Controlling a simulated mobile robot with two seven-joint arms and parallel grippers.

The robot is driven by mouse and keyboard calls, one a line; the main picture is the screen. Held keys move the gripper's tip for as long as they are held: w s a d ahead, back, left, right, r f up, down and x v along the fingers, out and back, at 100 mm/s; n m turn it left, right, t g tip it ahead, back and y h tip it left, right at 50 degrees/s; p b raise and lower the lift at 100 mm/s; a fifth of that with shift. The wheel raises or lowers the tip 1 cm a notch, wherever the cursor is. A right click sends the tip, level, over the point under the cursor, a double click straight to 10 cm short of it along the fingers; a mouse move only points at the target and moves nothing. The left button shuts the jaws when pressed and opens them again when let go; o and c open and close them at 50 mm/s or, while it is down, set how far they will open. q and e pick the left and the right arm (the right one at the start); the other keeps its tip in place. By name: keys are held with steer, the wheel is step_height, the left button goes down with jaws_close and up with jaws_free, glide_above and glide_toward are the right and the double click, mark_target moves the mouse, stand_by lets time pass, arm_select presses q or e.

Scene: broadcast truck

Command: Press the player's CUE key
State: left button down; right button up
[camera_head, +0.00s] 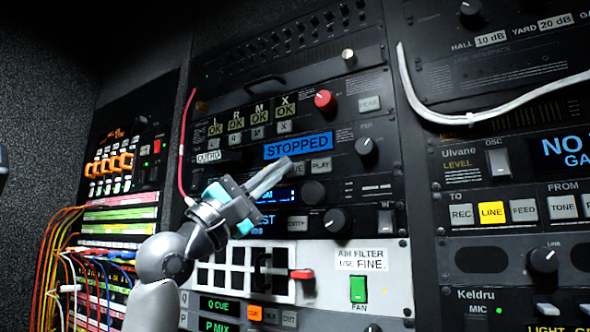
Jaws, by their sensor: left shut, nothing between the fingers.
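The player is a dark rack unit with a blue display (298,146) reading STOPPED. Below the display are a grey key whose visible letters end in "UE" (298,169), partly covered by my fingers, and the PLAY key (321,166) to its right. A label reading CUED (208,156) sits at the unit's left. My left gripper (286,164) is shut and empty, its fingers pointing up and right with the tips over the left part of the CUE key. I cannot tell whether they touch it. My right gripper is not in view.
A red knob (325,100) and a dark knob (366,146) stick out nearby. A red cable (182,150) hangs left of the player. A white cable (412,95) loops at right. Below are a red lever (302,274) and a green switch (358,289).

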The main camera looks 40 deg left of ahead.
arm_select(q)
steer(key=shift+w, duration=0.1)
stand_by(0.7)
steer(key=shift+w, duration=0.35)
steer(key=shift+w+p, duration=0.3)
steer(key=shift+p, duration=0.1)
stand_by(0.5)
steer(key=shift+s, duration=0.7)
steer(key=s, duration=0.1)
steer(key=s+b, duration=0.1)
steer(key=s, duration=0.3)
steer(key=shift+d, duration=0.25)
stand_by(1.0)
